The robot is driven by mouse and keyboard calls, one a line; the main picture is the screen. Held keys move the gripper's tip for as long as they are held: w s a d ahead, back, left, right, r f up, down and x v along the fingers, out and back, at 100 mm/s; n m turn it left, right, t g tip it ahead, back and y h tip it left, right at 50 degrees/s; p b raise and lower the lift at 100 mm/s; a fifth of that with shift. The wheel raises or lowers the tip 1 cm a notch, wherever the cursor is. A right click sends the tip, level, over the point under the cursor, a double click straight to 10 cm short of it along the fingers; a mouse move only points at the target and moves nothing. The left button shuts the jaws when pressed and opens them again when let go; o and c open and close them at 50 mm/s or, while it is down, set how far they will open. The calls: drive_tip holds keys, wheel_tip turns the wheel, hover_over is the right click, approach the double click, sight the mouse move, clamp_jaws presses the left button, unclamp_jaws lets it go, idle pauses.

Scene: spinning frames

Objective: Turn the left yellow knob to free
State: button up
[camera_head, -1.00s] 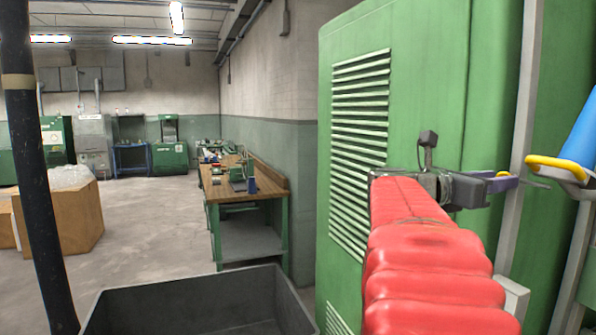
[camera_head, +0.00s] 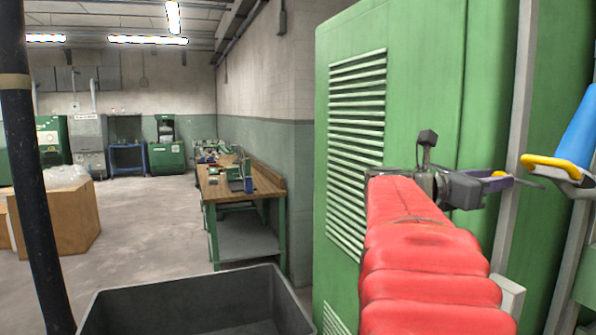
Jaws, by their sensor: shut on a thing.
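My red-sleeved arm reaches away from me toward the spinning frame at the right. My gripper (camera_head: 505,182), at the end of the arm, is dark with purple-grey fingers and is shut on the left yellow knob (camera_head: 498,174). Only a small part of this knob shows; the fingers hide the rest, so its turn position cannot be told. A second, larger yellow piece (camera_head: 551,163) sits further right, below a blue bobbin (camera_head: 579,128), apart from my gripper.
A green cabinet with a louvred vent (camera_head: 357,140) stands close behind and left of the arm. Grey uprights run beside the knob. A workbench (camera_head: 240,190) and cardboard box (camera_head: 58,218) stand further back. Open floor lies between them.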

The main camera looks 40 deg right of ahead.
drive_tip(key=shift+w, duration=0.1)
drive_tip(key=shift+f+m, duration=0.2)
drive_tip(key=shift+m, duration=4.05)
drive_tip(key=shift+f+m, duration=0.15)
drive_tip(key=shift+m, duration=4.1)
